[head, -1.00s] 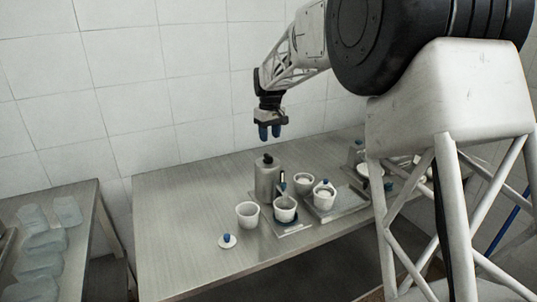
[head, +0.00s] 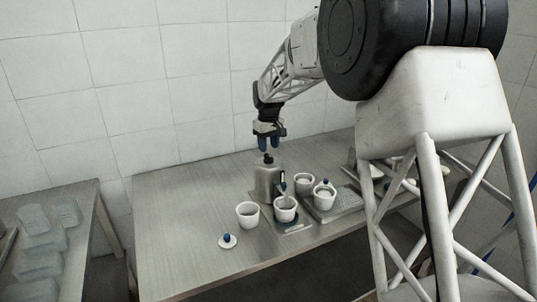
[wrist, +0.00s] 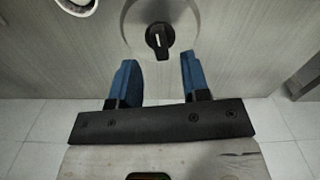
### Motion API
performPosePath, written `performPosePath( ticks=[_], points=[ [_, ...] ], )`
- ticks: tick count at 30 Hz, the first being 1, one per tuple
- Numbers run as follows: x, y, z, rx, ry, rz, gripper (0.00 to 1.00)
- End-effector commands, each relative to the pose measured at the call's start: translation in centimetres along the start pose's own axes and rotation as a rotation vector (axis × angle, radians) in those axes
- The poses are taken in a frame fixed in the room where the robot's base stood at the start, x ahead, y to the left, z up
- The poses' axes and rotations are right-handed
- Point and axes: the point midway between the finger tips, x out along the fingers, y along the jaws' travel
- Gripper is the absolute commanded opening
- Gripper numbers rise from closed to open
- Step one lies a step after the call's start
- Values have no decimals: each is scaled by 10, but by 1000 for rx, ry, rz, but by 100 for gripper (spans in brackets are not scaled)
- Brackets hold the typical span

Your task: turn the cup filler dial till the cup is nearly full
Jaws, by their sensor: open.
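The cup filler (head: 267,185) is a grey cylinder on the steel table, with a dark dial on top. In the wrist view the black dial (wrist: 159,40) with a white mark lies just beyond and between my fingertips. My gripper (head: 269,145) points down, open and empty, a little above the dial; its blue fingers also show in the wrist view (wrist: 160,72). A white cup (head: 285,214) stands in front of the filler, under its spout. I cannot tell how full this cup is.
Another white cup (head: 247,216) stands to the left, near a small white lid with a blue knob (head: 228,241). More cups (head: 323,196) stand to the right by a tray (head: 345,203). The table's left part is clear.

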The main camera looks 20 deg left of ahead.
Motion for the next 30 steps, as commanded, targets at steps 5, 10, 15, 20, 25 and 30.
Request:
performPosePath(
  ticks=[5,10,15,20,25,30],
  points=[
    [22,0,0,0,-1,-1,43],
    [34,0,0,0,-1,0,43],
    [39,0,0,0,0,0,43],
    [39,0,0,0,0,0,43],
    [39,0,0,0,0,0,27],
    [39,0,0,0,0,0,1]
  ],
)
